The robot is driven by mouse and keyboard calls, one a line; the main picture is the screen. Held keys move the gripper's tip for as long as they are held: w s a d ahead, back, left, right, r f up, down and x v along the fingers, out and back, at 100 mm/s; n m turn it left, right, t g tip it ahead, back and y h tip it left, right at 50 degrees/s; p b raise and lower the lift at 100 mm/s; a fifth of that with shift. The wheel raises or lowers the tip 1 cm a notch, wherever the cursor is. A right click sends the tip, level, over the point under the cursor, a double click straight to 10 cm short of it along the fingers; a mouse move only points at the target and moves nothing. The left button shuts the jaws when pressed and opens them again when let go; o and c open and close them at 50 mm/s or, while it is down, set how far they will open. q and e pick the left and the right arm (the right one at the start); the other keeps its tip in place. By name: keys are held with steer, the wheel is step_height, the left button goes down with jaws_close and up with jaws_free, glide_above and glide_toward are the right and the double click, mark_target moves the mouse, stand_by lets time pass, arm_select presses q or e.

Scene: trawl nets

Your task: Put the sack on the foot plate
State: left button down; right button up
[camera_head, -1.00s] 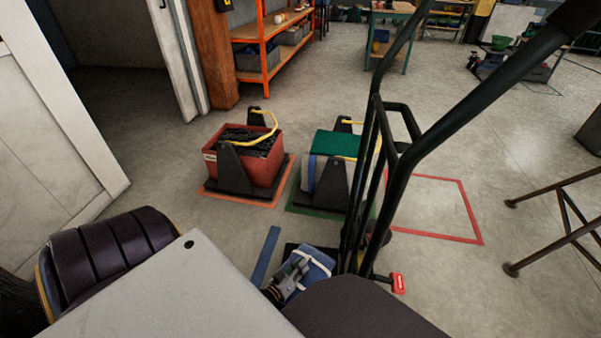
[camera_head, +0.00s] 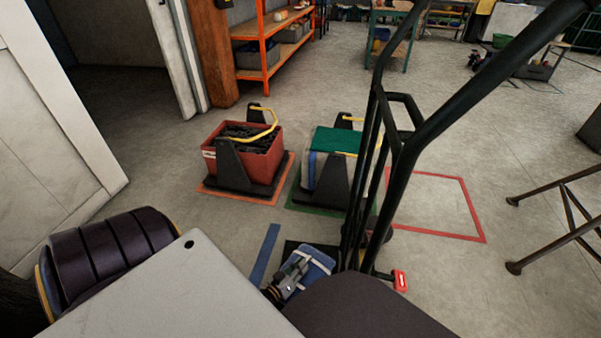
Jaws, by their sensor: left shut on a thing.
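The blue sack (camera_head: 318,264) with pale bands is at the bottom centre, partly hidden by my gripper and my own body. My left gripper (camera_head: 298,268) is shut on the sack from above. A hand truck (camera_head: 362,225) with a black tubular frame stands just right of the sack. A dark flat piece, apparently its foot plate (camera_head: 291,246), shows just behind the sack and is mostly hidden. I cannot tell whether the sack touches the plate. My right gripper is out of view.
A red crate (camera_head: 262,166) and a green-topped load (camera_head: 336,141) stand on dark bases behind. A blue floor strip (camera_head: 265,254) lies left of the sack. A red-outlined square (camera_head: 435,204) is empty. A metal stand (camera_head: 570,225) is at right.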

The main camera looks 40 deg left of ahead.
arm_select(q)
steer(key=shift+w+f, duration=0.15)
stand_by(0.8)
steer(key=c, duration=1.4)
jaws_free()
steer(key=shift+c, duration=0.2)
steer(key=shift+s+f, duration=0.25)
steer(key=shift+f, duration=0.05)
steer(key=shift+s+d+r, duration=0.1)
steer(key=shift+s+r, duration=0.2)
steer(key=shift+s, duration=1.65)
steer(key=shift+s+a+r, duration=0.1)
steer(key=shift+s+r, duration=0.25)
steer(key=shift+s, duration=1.55)
steer(key=shift+s+d+r, duration=0.1)
steer(key=shift+s+r, duration=0.2)
steer(key=shift+s, duration=1.65)
